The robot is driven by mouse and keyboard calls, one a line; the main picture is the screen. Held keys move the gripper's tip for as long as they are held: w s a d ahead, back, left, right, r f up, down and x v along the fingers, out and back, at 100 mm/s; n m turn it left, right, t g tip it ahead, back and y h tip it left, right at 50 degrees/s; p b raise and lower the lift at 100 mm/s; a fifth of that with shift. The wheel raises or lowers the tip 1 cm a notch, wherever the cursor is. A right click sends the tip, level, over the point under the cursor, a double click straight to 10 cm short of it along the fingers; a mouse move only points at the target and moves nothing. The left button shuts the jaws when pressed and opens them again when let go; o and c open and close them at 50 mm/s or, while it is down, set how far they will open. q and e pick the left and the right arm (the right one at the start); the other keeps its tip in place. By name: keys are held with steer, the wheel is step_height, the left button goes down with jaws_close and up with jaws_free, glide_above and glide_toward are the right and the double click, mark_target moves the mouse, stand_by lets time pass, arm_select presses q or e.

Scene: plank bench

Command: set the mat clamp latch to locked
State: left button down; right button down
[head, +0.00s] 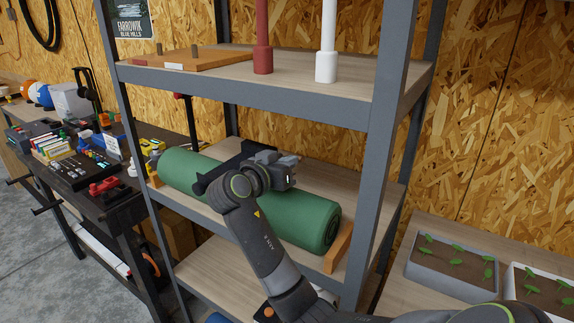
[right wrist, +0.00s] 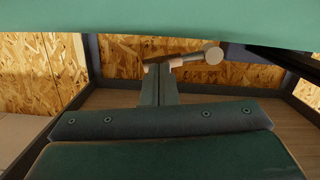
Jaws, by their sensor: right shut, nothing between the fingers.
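A green rolled mat (head: 186,168) lies along the middle shelf in the head view. A dark clamp piece (head: 228,165) crosses over it, partly hidden by my right arm. My right gripper (head: 287,171) is above the mat, beside the clamp, shut and empty. In the right wrist view a dark bar with several screws (right wrist: 160,118) carries an upright post. A lever with a pale round knob (right wrist: 213,55) lies nearly level at the top of the post. I cannot tell which latch setting this is. My left gripper is out of view.
Grey shelf posts (head: 385,120) and the upper shelf (head: 365,85) frame the space around my right arm. Orange wooden stops (head: 338,247) stand by the mat's ends. Planters (head: 450,265) are at the right. A cluttered dark bench (head: 110,205) is at the left.

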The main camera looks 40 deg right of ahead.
steer(key=shift+f+b, duration=0.25)
steer(key=shift+b, duration=0.05)
stand_by(1.8)
